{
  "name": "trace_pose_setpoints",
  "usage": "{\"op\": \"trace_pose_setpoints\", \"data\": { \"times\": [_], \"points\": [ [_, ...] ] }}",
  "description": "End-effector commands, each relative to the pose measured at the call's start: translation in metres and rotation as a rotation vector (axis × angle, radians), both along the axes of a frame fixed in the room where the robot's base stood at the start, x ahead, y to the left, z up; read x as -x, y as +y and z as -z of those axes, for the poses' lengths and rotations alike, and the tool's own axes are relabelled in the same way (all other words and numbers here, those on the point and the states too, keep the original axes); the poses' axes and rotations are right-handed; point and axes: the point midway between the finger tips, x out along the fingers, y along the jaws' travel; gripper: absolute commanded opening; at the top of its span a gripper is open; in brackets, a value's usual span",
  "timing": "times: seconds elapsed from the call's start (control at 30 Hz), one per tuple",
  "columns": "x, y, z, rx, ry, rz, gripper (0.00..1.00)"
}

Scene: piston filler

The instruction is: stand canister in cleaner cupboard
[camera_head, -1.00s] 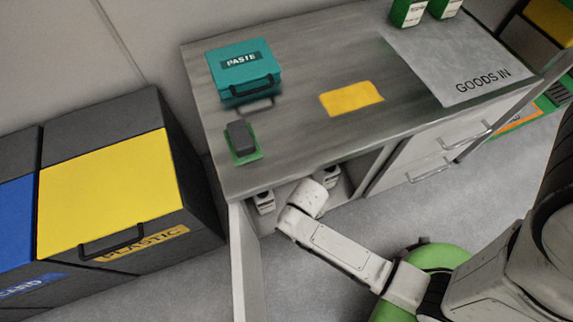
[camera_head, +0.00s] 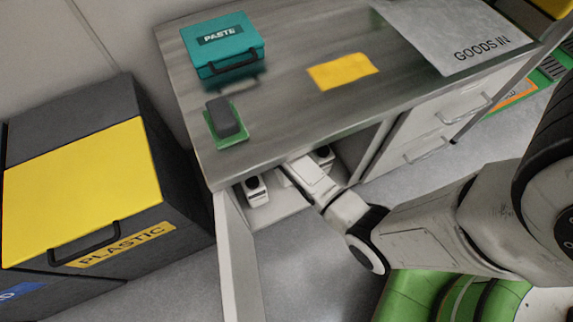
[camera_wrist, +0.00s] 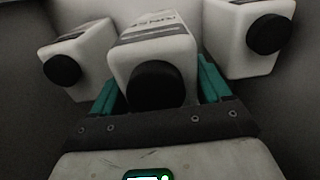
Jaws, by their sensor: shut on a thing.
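My gripper (camera_wrist: 156,100) is shut on a white canister (camera_wrist: 150,55) with a black cap, its teal fingers on either side of it. The held canister is between two similar canisters, a left one (camera_wrist: 75,52) and a right one (camera_wrist: 240,35), inside the open cupboard (camera_head: 290,222). In the head view a canister (camera_head: 256,190) stands at the cupboard's left side and another (camera_head: 324,157) is partly hidden behind my arm. My gripper and the held canister are mostly hidden there under the worktop. Whether the held canister touches the floor I cannot tell.
The cupboard door (camera_head: 236,262) stands open at the left. The worktop (camera_head: 285,95) above bears a teal PASTE case (camera_head: 222,45), a dark block on a green pad (camera_head: 224,118) and a yellow patch (camera_head: 343,70). A yellow-lidded plastic bin (camera_head: 80,190) stands left.

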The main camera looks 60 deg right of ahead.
Motion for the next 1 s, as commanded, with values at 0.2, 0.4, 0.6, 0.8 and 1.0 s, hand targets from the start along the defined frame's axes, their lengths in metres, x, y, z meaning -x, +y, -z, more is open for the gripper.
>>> {"op": "trace_pose_setpoints", "data": {
  "times": [0.2,0.4,0.6,0.8,1.0],
  "points": [
    [0.001,0.001,0.014,0.0,0.001,-0.001,0.0],
    [0.001,0.001,0.026,0.0,0.002,-0.001,0.0],
    [0.001,0.001,0.057,0.0,0.002,-0.001,0.0],
    [-0.002,-0.002,0.064,0.001,-0.001,0.0,0.0],
    [-0.001,-0.002,0.062,0.0,0.001,-0.001,0.0]
  ]
}}
